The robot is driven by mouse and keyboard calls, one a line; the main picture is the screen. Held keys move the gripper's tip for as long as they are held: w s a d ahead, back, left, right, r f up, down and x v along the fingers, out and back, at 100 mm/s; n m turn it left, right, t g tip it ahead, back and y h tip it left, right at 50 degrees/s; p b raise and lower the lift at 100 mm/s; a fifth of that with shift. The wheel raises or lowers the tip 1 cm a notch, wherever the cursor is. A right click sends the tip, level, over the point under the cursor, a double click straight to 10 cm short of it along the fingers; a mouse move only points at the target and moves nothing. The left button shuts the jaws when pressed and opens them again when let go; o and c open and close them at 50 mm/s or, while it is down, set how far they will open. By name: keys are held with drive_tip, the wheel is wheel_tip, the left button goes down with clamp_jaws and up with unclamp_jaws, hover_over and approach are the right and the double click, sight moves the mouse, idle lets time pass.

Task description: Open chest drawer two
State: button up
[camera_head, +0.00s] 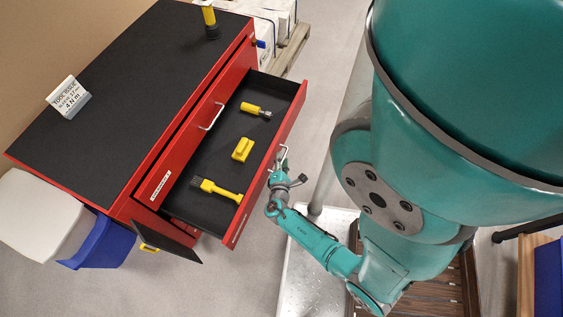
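The red tool chest (165,140) with a black top stands at the left. One drawer (215,170) is pulled out toward my arm, below a closed upper drawer front with a silver handle (211,117) and a white label (160,186). The label's number is too small to read, and I cannot tell which drawer is numbered two. Yellow-handled tools lie apart in the open drawer: a brush (217,190), a yellow block (242,149) and a short tool (255,109). My gripper (281,168) is at the open drawer's front, by its handle (282,155). Its finger opening is unclear.
A tool-issue sign (69,97) and a yellow-topped item (210,20) stand on the chest. A black panel with a yellow handle (149,248) juts out below. White and blue bins (100,242) are at lower left. Wrapped boxes on a pallet (285,45) stand behind.

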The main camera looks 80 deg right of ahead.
drive_tip(key=v, duration=1.1)
drive_tip(key=shift+a, duration=0.4)
drive_tip(key=shift+s+r, duration=0.1)
idle(0.6)
